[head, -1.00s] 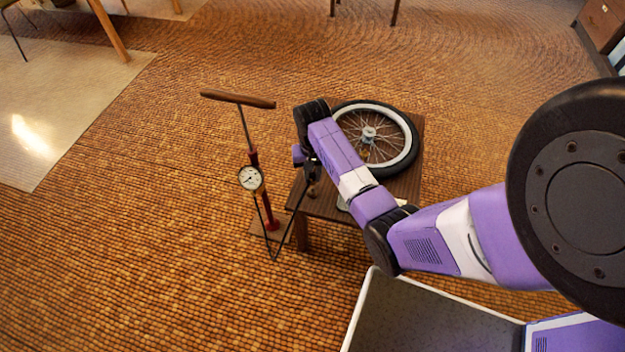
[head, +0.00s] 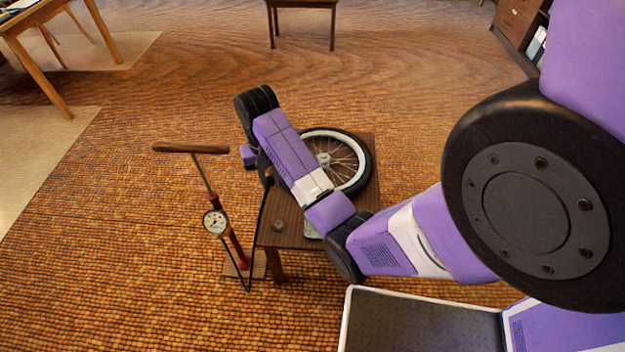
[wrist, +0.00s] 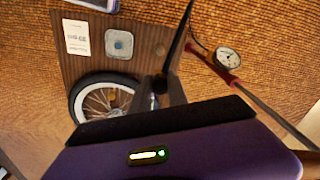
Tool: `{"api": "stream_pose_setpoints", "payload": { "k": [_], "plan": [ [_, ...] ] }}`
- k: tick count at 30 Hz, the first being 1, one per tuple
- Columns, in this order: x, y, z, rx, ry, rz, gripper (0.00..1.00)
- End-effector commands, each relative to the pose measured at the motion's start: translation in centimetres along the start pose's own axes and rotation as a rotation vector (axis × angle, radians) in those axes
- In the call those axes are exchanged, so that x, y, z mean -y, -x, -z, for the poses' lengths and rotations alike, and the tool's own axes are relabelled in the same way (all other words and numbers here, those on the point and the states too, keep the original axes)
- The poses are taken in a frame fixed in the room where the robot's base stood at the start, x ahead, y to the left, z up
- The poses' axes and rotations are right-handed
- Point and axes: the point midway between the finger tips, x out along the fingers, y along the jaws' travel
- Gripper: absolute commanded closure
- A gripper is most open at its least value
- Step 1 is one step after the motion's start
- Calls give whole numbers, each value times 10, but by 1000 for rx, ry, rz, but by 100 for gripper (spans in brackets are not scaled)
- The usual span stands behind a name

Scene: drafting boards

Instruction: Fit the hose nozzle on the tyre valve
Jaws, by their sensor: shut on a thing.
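The bicycle wheel (head: 358,150), with a black tyre, white rim and spokes, lies flat on a small dark wooden table; part of it also shows in the wrist view (wrist: 76,97). I cannot make out its valve. The black hose (head: 258,215) runs from the foot of the floor pump (head: 236,240) up to my gripper (head: 266,172). In the wrist view my gripper (wrist: 158,92) is shut on the hose's nozzle end, with the hose (wrist: 181,36) leading away above. My gripper is above the table, left of the wheel. The arm hides part of the wheel.
The table (head: 294,238) holds a small round brown thing (head: 279,225). The wrist view shows a white card (wrist: 77,37) and a grey square tin (wrist: 119,44) on it. The pump's gauge (head: 215,222) and wooden handle (head: 190,149) stand left of the table.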

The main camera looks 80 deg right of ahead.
Motion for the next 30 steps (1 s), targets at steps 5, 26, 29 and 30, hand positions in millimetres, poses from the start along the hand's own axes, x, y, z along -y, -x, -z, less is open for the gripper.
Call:
{"api": "stream_pose_setpoints", "payload": {
  "k": [5,26,29,30],
  "plan": [
    [0,0,0,0,0,0,100],
    [0,20,0,0,-1,0,100],
    [0,19,0,0,-1,0,100],
    [0,18,0,0,-1,0,100]
  ]
}}
